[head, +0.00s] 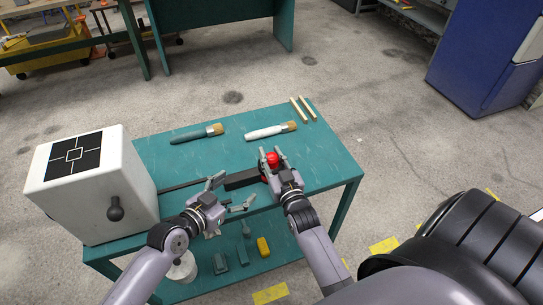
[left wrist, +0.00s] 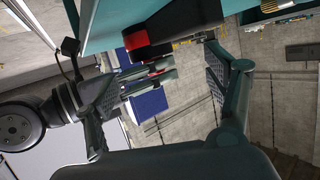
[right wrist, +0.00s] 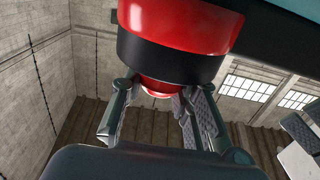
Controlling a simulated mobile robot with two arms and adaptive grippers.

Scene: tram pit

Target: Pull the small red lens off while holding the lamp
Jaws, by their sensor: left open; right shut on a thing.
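The lamp (head: 241,180) has a long dark body at the front of the teal table, with red at its right end. In the left wrist view, its dark body (left wrist: 183,20) and red end show at the top. The small red lens (head: 272,158) is a red dome at the right end; it also shows below a black ring in the right wrist view (right wrist: 158,88). My right gripper (head: 273,160) is shut around the small red lens; the exact contact is partly hidden. My left gripper (head: 230,192) is open and empty, just left of and in front of the dark body.
A white box (head: 130,195) with a black marker and knob stands at the table's left. Two brushes (head: 195,134) (head: 268,131) and two wooden sticks (head: 303,109) lie at the back. The table's right side (head: 325,160) is clear. Small items lie on the lower shelf.

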